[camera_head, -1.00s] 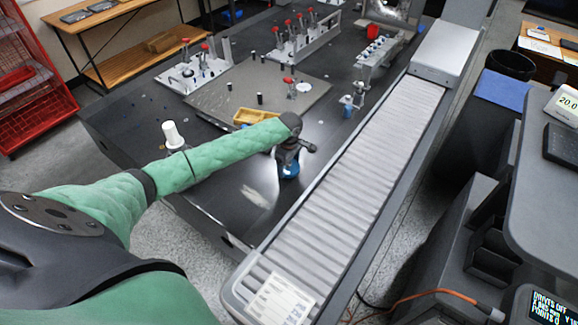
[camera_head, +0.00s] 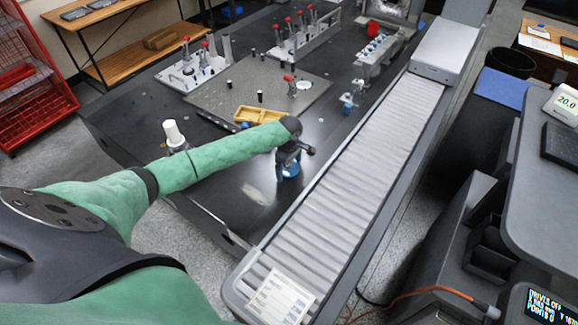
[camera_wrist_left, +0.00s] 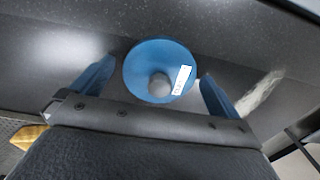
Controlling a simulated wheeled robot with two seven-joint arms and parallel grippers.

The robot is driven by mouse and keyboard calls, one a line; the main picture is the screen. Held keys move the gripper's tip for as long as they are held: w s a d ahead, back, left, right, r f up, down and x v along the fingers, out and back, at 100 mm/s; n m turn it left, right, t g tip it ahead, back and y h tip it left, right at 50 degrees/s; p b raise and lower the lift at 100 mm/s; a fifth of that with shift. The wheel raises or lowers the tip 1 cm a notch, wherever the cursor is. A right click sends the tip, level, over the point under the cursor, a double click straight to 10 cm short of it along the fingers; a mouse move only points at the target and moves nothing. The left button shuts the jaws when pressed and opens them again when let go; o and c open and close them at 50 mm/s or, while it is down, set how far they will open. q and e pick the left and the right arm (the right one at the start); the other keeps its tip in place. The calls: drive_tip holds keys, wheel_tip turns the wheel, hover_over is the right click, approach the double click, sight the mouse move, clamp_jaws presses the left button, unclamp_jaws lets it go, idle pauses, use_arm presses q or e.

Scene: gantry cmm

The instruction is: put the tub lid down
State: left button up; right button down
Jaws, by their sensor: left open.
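The tub lid (camera_wrist_left: 148,62) is a blue disc with a grey knob and a white label. In the wrist view it lies flat on the dark table surface, between and beyond the two fingers of my left gripper (camera_wrist_left: 155,85). The gripper is open, and its fingers stand apart on either side of the lid. My right gripper is not in view.
A yellow tray (camera_head: 258,115) lies behind the arm. A white-topped post (camera_head: 172,132) stands left of the forearm. A ribbed grey cover (camera_head: 345,190) runs along the table's right side. Fixtures with red knobs (camera_head: 290,50) stand at the back. Dark table surface around the lid is clear.

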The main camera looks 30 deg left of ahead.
use_arm(q)
drive_tip(key=shift+r, duration=0.35)
wheel_tip(320, 180, up, 11)
drive_tip(key=b, duration=0.3)
drive_tip(key=shift+r, duration=0.2)
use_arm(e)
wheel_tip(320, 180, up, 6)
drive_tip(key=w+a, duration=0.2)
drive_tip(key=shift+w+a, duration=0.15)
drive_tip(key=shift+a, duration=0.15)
